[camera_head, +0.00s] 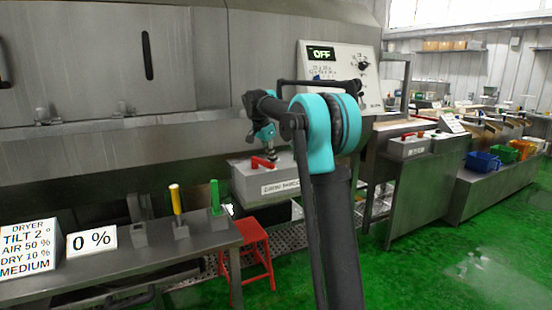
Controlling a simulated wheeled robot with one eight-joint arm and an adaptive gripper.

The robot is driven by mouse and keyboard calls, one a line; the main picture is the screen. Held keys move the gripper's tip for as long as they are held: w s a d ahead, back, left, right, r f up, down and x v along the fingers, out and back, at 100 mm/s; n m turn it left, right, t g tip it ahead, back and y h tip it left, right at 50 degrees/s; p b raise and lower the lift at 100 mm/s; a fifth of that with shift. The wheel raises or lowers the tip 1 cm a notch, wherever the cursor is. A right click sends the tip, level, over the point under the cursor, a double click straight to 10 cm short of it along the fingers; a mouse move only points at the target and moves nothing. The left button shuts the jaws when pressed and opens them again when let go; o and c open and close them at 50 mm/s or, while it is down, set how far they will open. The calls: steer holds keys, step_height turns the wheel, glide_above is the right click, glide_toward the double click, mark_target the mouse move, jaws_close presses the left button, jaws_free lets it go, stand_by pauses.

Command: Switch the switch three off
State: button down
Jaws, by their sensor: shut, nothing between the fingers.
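A grey box (262,184) with a red handle (263,162) on top and a white label stands in the middle; its lettering is too small to read surely. My gripper (271,157) points down at the red handle and is shut and empty; I cannot tell whether it touches the handle. On the table at left stand a yellow lever (176,199), a green lever (215,194) and a dark lever (135,208), each on a grey block and roughly upright. No marking for switch three is readable. My arm hides part of the area right of the box.
A white panel (340,58) with an OFF display and a black knob is behind my arm. A table (110,272) with a "0 %" sign (91,241) is at left. A red stool (250,240) stands beside it. Green floor is free at right.

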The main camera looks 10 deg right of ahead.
steer(key=shift+s+a+m+g, duration=0.3)
steer(key=shift+s+a+m, duration=0.05)
steer(key=shift+a+m, duration=0.25)
steer(key=shift+s+a, duration=0.35)
steer(key=shift+a, duration=0.1)
steer(key=shift+a, duration=0.15)
steer(key=shift+d, duration=0.4)
step_height(320, 180, up, 10)
steer(key=shift+d+f, duration=0.15)
steer(key=shift+f, duration=0.1)
steer(key=shift+w, duration=0.1)
